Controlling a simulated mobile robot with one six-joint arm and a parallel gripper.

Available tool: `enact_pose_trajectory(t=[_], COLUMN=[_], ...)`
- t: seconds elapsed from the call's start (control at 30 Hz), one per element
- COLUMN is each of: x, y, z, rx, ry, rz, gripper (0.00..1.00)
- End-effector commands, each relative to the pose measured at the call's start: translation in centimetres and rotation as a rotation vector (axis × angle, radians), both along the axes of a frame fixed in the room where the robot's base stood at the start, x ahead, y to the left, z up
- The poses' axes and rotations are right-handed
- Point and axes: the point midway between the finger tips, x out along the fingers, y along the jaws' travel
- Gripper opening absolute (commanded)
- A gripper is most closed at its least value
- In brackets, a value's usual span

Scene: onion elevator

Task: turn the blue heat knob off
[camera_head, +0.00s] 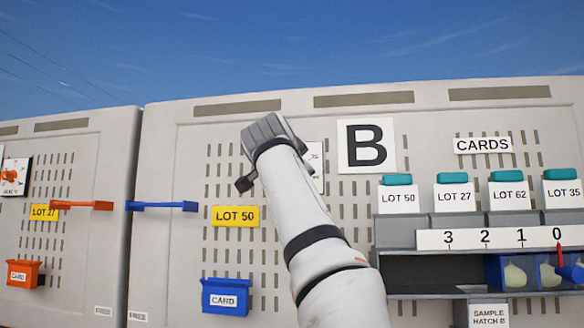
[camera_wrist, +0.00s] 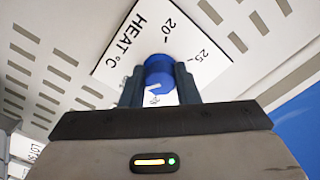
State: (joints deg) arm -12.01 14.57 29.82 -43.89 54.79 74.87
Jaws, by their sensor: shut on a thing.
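The blue heat knob (camera_wrist: 159,72) sits on a white dial plate marked "HEAT °C" with numbers 20 and 25 in the wrist view. My gripper (camera_wrist: 160,86) is shut on the knob, with one dark finger on each side of it. A small white pointer mark shows on the knob's face. In the head view my gripper (camera_head: 262,140) is at the panel left of the big B sign. There my wrist hides the knob and most of the dial plate (camera_head: 316,165); only the plate's right edge shows.
A blue lever (camera_head: 162,206) sticks out at the left, near a yellow LOT 50 label (camera_head: 235,216). A blue card box (camera_head: 226,298) hangs below. Shelves with teal-topped lot boxes (camera_head: 397,180) and a 3-to-0 scale (camera_head: 490,238) are at the right.

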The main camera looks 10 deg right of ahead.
Motion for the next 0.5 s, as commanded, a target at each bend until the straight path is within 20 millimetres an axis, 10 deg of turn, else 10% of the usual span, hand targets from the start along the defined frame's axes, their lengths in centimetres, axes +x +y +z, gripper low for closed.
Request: enact_pose_trajectory(t=[0.23, 0.27, 0.5], x=[0.16, 0.16, 0.07], y=[0.06, 0.06, 0.04], z=[-0.28, -0.28, -0.14], rx=[0.003, 0.003, 0.001], ry=[0.007, 0.007, 0.003], rz=[0.000, 0.000, 0.000], gripper=[0.05, 0.30, 0.49])
